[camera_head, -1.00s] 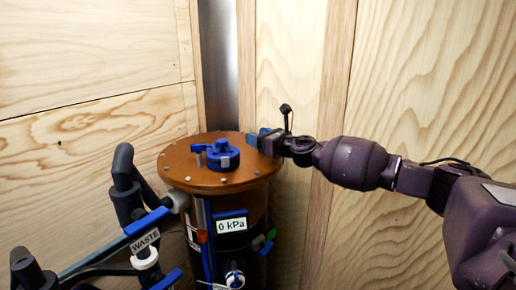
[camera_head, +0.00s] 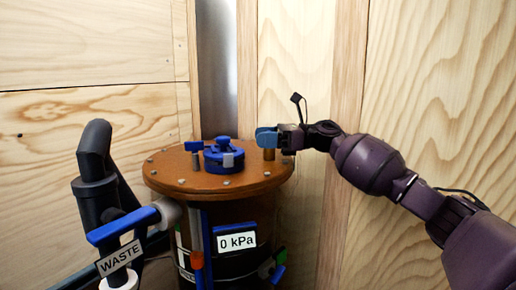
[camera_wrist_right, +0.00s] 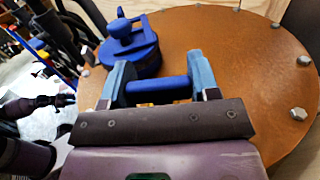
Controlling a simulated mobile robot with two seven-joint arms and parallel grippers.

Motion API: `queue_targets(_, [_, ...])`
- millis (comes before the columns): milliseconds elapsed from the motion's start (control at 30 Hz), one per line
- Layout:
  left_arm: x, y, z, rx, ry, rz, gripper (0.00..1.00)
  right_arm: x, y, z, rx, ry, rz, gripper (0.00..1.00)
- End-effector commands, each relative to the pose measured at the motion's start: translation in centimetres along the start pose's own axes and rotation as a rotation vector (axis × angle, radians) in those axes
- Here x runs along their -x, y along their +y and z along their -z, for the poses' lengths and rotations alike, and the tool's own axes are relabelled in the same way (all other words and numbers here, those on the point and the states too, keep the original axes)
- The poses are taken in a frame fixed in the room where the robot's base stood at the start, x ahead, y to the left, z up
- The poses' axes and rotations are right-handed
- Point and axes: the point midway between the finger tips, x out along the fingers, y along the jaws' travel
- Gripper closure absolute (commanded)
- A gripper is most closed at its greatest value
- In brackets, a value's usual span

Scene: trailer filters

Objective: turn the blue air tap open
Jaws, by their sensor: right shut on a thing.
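The blue air tap appears as a dark blue bar handle (camera_wrist_right: 157,89) in the right wrist view. It lies crosswise between the light blue fingers of my right gripper (camera_wrist_right: 160,80), which is shut on it. In the head view my right gripper (camera_head: 267,138) is over the right back part of the round copper-brown lid (camera_head: 240,188). A short brass stem (camera_head: 269,154) stands under the fingers. The fingers hide the handle there. In the right wrist view, dark arm parts at the left edge may be my left arm; its jaws are unclear.
A blue knobbed cap (camera_head: 224,152) and a small blue-handled valve (camera_head: 195,149) are left of my gripper on the lid. Bolts ring its edge. A "0 kPa" display (camera_head: 237,241) is below. Black pipes (camera_head: 97,165) and a "WASTE" label (camera_head: 119,258) are left. Wooden walls stand close behind.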

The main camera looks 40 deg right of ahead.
Motion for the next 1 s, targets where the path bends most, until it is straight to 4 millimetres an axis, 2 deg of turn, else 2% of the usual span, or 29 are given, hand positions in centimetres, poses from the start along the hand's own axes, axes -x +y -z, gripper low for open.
queue_targets(33, [-0.5, 0.1, -1.0, -0.002, -0.018, -0.002, 0.57, -0.2, -0.3, 1.1, -0.01, 0.005, -0.032, 0.68])
queue_targets(400, [-1.2, -0.1, -2.4, -0.003, -0.042, 0.0, 0.57, -0.1, 0.1, 0.5, -0.004, 0.002, -0.201, 0.68])
queue_targets(1000, [-1.4, 0.2, -1.9, -0.002, -0.029, -0.005, 0.57, 0.0, 0.4, 0.0, 0.0, 0.001, -0.237, 0.68])
